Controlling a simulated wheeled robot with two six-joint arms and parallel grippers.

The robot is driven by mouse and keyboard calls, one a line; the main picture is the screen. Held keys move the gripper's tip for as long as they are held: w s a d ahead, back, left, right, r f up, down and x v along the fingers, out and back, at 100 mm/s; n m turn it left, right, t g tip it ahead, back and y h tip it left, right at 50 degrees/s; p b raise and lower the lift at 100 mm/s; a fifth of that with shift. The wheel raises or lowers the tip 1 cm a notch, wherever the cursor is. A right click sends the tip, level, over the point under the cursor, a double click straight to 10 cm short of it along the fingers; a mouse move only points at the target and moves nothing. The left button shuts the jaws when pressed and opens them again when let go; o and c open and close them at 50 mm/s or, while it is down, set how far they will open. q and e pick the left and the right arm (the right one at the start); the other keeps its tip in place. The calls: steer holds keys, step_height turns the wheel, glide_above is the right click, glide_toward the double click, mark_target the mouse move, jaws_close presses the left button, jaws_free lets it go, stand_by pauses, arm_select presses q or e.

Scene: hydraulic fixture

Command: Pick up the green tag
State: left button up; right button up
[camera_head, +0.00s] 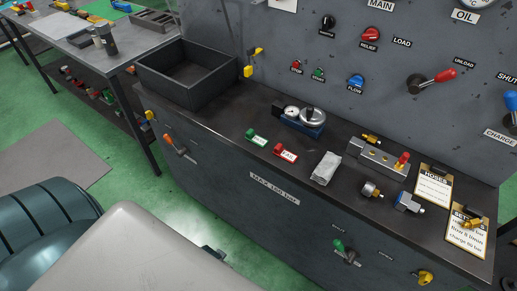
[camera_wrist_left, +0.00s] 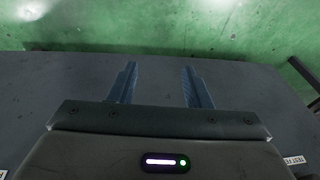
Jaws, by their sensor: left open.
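The green tag (camera_head: 257,138) lies on the dark bench top in the head view, left of the red tag (camera_head: 285,151). It has a green clip-like part and a white label. My left gripper (camera_wrist_left: 160,85) shows only in its own wrist view, with its two fingers apart and nothing between them. It points across a plain dark grey surface with green floor beyond. The green tag is not in that wrist view. My right gripper is in neither view.
A dark open bin (camera_head: 190,72) stands left of the tags. A blue gauge block (camera_head: 300,121) sits behind them, a crumpled grey cloth (camera_head: 326,168) to their right. The fixture's back panel (camera_head: 330,58) carries knobs and levers. Bench top around the tags is partly clear.

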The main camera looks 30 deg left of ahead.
arm_select(q)
steer(key=w+r+t+b, duration=0.1)
steer(key=w+r, duration=0.2)
steer(key=r, duration=0.5)
steer(key=w+r+t+b, duration=0.1)
steer(key=w+r, duration=0.1)
steer(key=r, duration=0.6)
steer(key=n+t+y, duration=0.1)
steer(key=n+t, duration=0.1)
steer(key=t, duration=0.9)
glide_toward(248, 134)
steer(key=w+f, duration=0.1)
steer(key=f, duration=0.1)
steer(key=shift+t, duration=0.3)
steer(key=w, duration=0.4)
steer(key=w+a+p, duration=0.1)
steer(key=shift+w, duration=0.95)
steer(key=w, duration=0.1)
steer(key=w+p, duration=0.2)
steer(key=w, duration=0.1)
steer(key=shift+a+f, duration=0.15)
steer(key=shift+f, duration=0.15)
steer(key=shift+w+f, duration=0.15)
steer(key=shift+w, duration=0.2)
steer(key=shift+s, duration=0.1)
steer(key=shift+c, duration=0.2)
